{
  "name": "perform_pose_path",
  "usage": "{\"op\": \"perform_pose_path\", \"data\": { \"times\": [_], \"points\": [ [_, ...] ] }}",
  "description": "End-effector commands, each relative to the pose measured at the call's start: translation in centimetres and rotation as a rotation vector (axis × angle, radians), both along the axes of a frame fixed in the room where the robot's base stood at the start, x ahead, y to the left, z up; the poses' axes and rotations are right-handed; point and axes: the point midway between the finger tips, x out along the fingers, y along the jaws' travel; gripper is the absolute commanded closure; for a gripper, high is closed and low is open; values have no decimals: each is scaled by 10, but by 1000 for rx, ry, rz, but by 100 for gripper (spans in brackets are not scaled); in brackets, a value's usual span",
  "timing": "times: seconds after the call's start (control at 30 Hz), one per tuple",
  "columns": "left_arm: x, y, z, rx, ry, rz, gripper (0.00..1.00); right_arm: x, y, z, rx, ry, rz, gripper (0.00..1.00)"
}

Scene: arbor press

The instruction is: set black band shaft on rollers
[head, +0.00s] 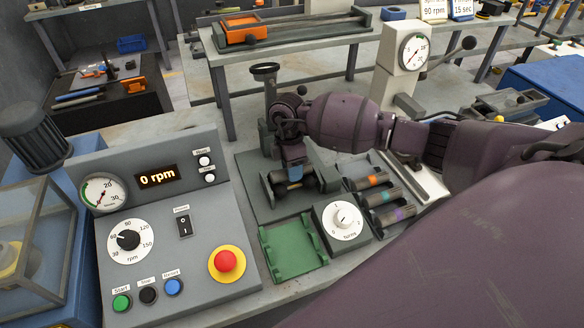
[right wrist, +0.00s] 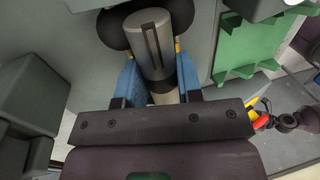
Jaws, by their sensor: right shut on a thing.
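My right gripper (head: 294,176) is shut on the black band shaft, with its blue fingers on either side of it. In the right wrist view the grey shaft (right wrist: 152,42) has a slot along its upper side and a dark band near the fingers. Its end lies between two black rollers (right wrist: 181,14); I cannot tell whether it touches them. In the head view the rollers (head: 268,187) sit on a grey stand under the gripper, and the gripper mostly hides the shaft. My left gripper is not in view.
A rack (head: 399,213) at the right holds shafts with orange, teal and purple bands. An empty green cradle (head: 293,251) and a turns dial (head: 342,221) stand in front of the rollers. The control panel (head: 187,267), reading 0 rpm, is at the left. The press column (head: 396,85) stands behind right.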

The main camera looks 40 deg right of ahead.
Motion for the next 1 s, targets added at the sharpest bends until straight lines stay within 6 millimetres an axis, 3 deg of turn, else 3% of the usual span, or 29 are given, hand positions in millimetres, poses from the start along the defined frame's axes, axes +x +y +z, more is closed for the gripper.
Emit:
{"op": "perform_pose_path", "data": {
  "times": [0.2, 0.23, 0.4, 0.73, 1.0],
  "points": [
    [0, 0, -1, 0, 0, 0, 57, 1, 0, -3, 1, -1, 0, 100],
    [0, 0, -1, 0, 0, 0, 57, 1, 0, -3, 0, -2, 0, 62],
    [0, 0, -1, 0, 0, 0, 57, 0, 0, -3, 1, -1, 0, 37],
    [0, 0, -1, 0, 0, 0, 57, 0, 0, -3, 0, 0, 0, 37],
    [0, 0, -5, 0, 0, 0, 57, 8, -2, 33, 0, -5, 1, 37]
  ]
}}
